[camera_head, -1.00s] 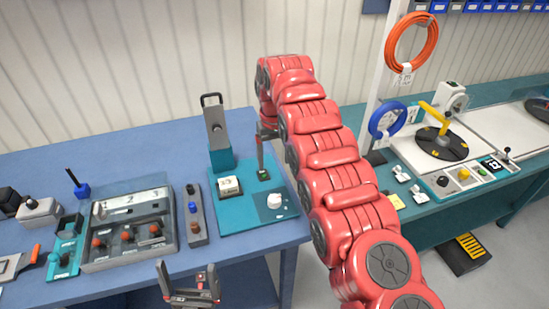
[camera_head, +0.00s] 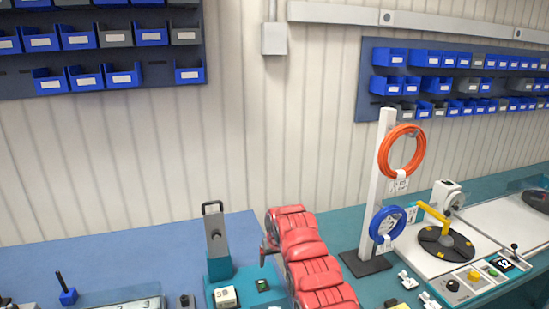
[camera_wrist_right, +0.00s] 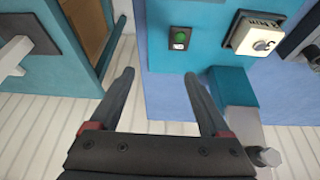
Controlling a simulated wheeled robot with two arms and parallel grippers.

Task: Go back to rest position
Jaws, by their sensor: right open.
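My right arm (camera_head: 305,255) is red and reaches up from the bottom of the head view to the teal station. My right gripper (camera_head: 268,248) is at its far end, beside the grey upright (camera_head: 216,232) of the station, and mostly hidden by the wrist. In the right wrist view its two dark fingers (camera_wrist_right: 158,90) are apart with nothing between them. A green button (camera_wrist_right: 180,34) on a teal surface and a white-topped unit (camera_wrist_right: 257,38) lie beyond the fingers. My left gripper is out of view.
The blue table (camera_head: 130,255) carries the station and a blue joystick (camera_head: 67,290). To the right, a white post holds an orange cable coil (camera_head: 402,152) and a blue coil (camera_head: 388,224). A black turntable (camera_head: 446,244) with a yellow arm stands further right. Bins hang on the wall.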

